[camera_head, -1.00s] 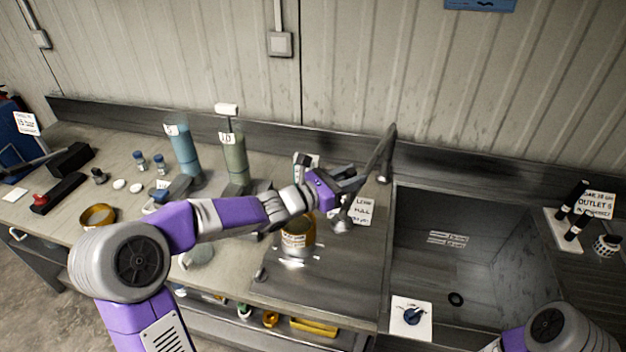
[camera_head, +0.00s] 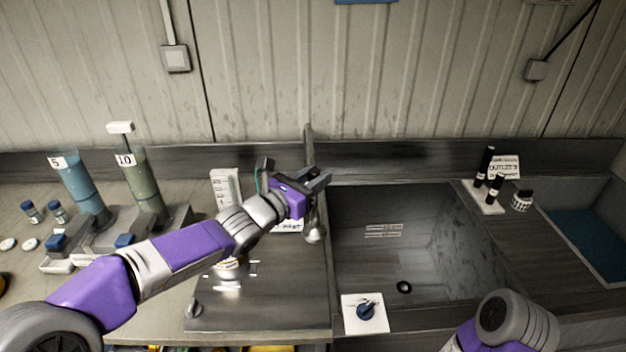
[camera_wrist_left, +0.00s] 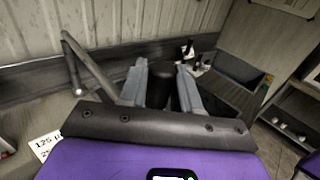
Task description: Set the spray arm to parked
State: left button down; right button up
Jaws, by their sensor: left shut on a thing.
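The spray arm is a dark grey pipe (camera_head: 308,142) at the back, by the sink's left edge. Its bent pipe also shows at the left of the left wrist view (camera_wrist_left: 82,62). A round grey spray head (camera_head: 316,232) hangs below my gripper, just left of the sink basin. My left gripper (camera_head: 320,180) is at the spray arm, shut on a part of it. In the left wrist view, a dark round piece (camera_wrist_left: 160,86) shows between the fingers. The gripper hides most of the grasped part. My right gripper is out of view.
The sink (camera_head: 370,260) is open and empty to the right. A blue knob on a white plate (camera_head: 365,312) is at its front edge. Black bottles (camera_head: 487,175) stand right of it. Blue (camera_head: 80,185) and green (camera_head: 143,185) cylinders stand left. A jar (camera_head: 230,270) sits under my left forearm.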

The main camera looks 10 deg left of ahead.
pick_arm(q)
jog(key=c, duration=0.9)
grip_release()
jog(key=shift+c, duration=0.2)
jog(key=v, duration=0.7)
jog(key=shift+s+a+p, duration=0.2)
jog(key=shift+s+p, duration=0.05)
jog(key=shift+p, duration=0.15)
